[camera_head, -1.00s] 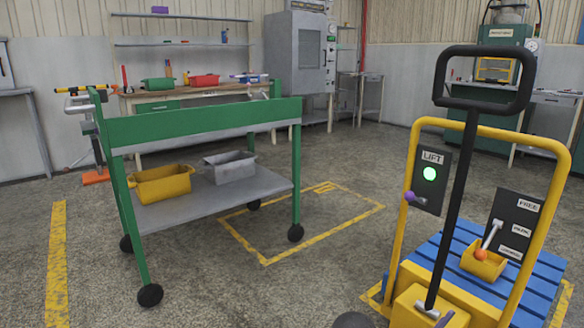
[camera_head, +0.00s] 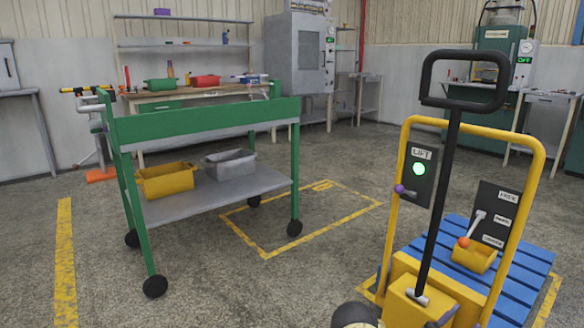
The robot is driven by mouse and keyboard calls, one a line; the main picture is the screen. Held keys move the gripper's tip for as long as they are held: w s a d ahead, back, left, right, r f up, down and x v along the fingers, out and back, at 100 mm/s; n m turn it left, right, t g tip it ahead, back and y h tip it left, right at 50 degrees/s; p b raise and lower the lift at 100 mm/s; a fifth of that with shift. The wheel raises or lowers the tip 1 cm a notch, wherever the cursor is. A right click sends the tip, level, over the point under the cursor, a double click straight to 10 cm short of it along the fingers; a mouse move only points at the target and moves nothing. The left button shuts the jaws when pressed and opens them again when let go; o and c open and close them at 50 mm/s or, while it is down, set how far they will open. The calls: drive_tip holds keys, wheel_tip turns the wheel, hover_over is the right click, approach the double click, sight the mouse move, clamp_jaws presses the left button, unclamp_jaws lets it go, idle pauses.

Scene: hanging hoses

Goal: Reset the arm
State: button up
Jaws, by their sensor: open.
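My gripper and arm cannot be made out in the head view. A yellow lift truck (camera_head: 541,170) with a black loop handle (camera_head: 465,107) stands at the right. Its LIFT panel (camera_head: 419,171) shows a lit green light and a small purple-tipped lever. A second panel (camera_head: 494,216) with several labels carries an orange-knobbed lever, which leans. A blue slatted platform (camera_head: 518,268) is behind the frame. A round dark and pale part (camera_head: 354,316) shows at the bottom edge; I cannot tell what it belongs to.
A green wheeled cart (camera_head: 205,122) stands at the left, with a yellow bin (camera_head: 165,181) and a grey bin (camera_head: 230,163) on its lower shelf. A workbench (camera_head: 190,96) and grey cabinet (camera_head: 300,55) stand behind. The floor between cart and truck is clear, with yellow lines.

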drive_tip(key=w+r+n+t+y+p, duration=0.2)
drive_tip(key=w+r+y+p, duration=0.35)
drive_tip(key=y, duration=0.55)
drive_tip(key=w+a+r+n+t+y+p, duration=0.1)
drive_tip(key=a+r+n+y+p, duration=0.15)
drive_tip(key=a+y, duration=0.4)
drive_tip(key=w+a+r+n+t+y+p, duration=0.1)
drive_tip(key=a+r+n+y+p, duration=0.2)
drive_tip(key=a, duration=0.6)
drive_tip(key=s+a+r+n+g+y+p, duration=0.3)
drive_tip(key=s+a+r+n+y, duration=0.15)
drive_tip(key=s+a, duration=0.5)
drive_tip(key=s+a+r+n+g+y+p, duration=0.25)
drive_tip(key=s+a+r+n, duration=0.45)
drive_tip(key=s, duration=0.4)
drive_tip(key=w+p+v, duration=0.2)
drive_tip(key=p+v, duration=1)
drive_tip(key=w+r+p+v, duration=0.1)
drive_tip(key=w+p+v, duration=0.2)
drive_tip(key=p+v, duration=0.9)
drive_tip(key=w+r+p+v, duration=0.1)
drive_tip(key=w+p+v, duration=0.1)
drive_tip(key=p+v, duration=1)
drive_tip(key=shift+w+d+m+p, duration=0.3)
drive_tip(key=shift+w+m+p, duration=0.1)
drive_tip(key=shift+p, duration=0.35)
drive_tip(key=shift+y, duration=0.25)
